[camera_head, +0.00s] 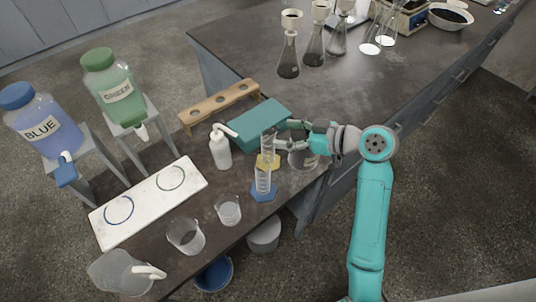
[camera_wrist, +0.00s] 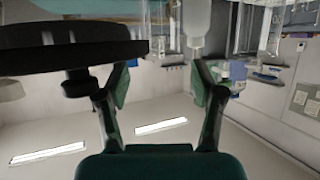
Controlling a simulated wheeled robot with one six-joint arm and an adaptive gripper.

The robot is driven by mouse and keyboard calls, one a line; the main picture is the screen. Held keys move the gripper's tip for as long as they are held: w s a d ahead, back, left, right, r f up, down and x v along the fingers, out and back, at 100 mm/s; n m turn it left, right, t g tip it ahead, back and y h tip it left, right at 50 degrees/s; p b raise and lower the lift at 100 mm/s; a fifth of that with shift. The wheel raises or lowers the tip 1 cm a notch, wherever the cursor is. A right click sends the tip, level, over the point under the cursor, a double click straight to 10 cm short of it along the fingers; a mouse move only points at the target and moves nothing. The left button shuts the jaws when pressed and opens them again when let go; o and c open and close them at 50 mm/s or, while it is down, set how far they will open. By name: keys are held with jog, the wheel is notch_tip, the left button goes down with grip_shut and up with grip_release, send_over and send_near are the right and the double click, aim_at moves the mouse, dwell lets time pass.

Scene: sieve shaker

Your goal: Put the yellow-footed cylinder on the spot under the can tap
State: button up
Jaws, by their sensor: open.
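The yellow-footed cylinder (camera_head: 268,148) is a clear, upright measuring cylinder on the dark bench, its yellow foot partly hidden behind a blue-footed cylinder (camera_head: 263,180). My gripper (camera_head: 277,135) is open, level with its upper part and just to its right. I cannot tell whether the fingers touch or surround it. In the wrist view, which is upside down, the open fingers (camera_wrist: 158,88) show with clear glass beyond. A white board (camera_head: 143,197) carries a blue ring (camera_head: 119,211) and a dark green ring (camera_head: 170,178). The blue can's tap (camera_head: 66,168) and green can's tap (camera_head: 141,131) are beside it.
A white wash bottle (camera_head: 220,148), teal box (camera_head: 257,122) and wooden rack (camera_head: 219,106) stand behind. Beakers (camera_head: 186,236) (camera_head: 228,210) and a jug (camera_head: 120,272) stand along the front. Another beaker (camera_head: 302,159) is beneath my gripper. Flasks (camera_head: 288,57) stand farther back.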

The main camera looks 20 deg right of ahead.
aim_at(263, 133)
jog(key=shift+x, duration=3.2)
jog(key=shift+s+a+f, duration=0.1)
jog(key=shift+s, duration=0.1)
grip_shut()
